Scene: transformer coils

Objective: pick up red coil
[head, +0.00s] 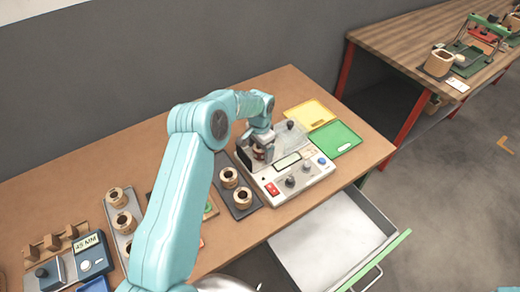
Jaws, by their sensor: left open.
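My left arm comes in from the lower left. Its gripper (259,148) points down over the back left part of a white test device (290,167). The gripper is open, with a small copper-brown coil (258,154) at its fingertips, partly hidden by them. I cannot tell whether the fingers touch this coil. Two similar coils stand on a dark tray (222,192) left of the device, one farther back (229,176) and one nearer (242,197). No coil stands out clearly as red at this size. My right gripper is not in view.
A yellow tray (309,113) and a green tray (335,139) lie right of the device. More coils (115,196) stand on a grey tray at left, beside a meter (85,265). An open drawer (330,240) juts out in front. My arm hides part of the table.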

